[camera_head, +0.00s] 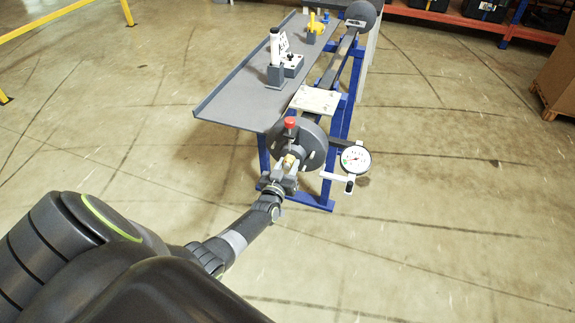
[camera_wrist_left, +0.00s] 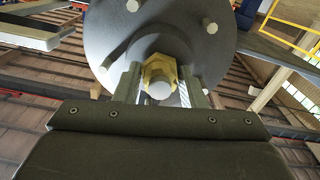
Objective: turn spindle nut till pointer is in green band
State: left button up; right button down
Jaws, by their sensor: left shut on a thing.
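The brass spindle nut (camera_wrist_left: 160,72) sits at the centre of the dark round flange (camera_wrist_left: 205,25) in the left wrist view. It also shows in the head view (camera_head: 290,160). My left gripper (camera_head: 287,171) is shut on the nut, with one finger on each side of it in the left wrist view (camera_wrist_left: 160,88). The dial gauge (camera_head: 355,158) stands on a bracket to the right of the flange. Its face is white with a small green patch at the left; the pointer is too small to read. My right gripper is not in view.
A grey tray table (camera_head: 240,98) on a blue frame lies behind the flange, with a white cylinder (camera_head: 275,47), a small box and a yellow part on it. A red knob (camera_head: 289,122) rises above the flange. Open floor surrounds the stand.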

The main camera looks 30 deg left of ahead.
pick_arm(q)
jog(key=shift+f, duration=0.1)
jog(key=o, duration=1)
jog(key=shift+s, duration=0.15)
jog(key=shift+s+d, duration=0.15)
jog(key=shift+s, duration=0.2)
jog(key=v, duration=1.6)
jog(key=shift+s, duration=0.2)
jog(key=shift+d, duration=0.15)
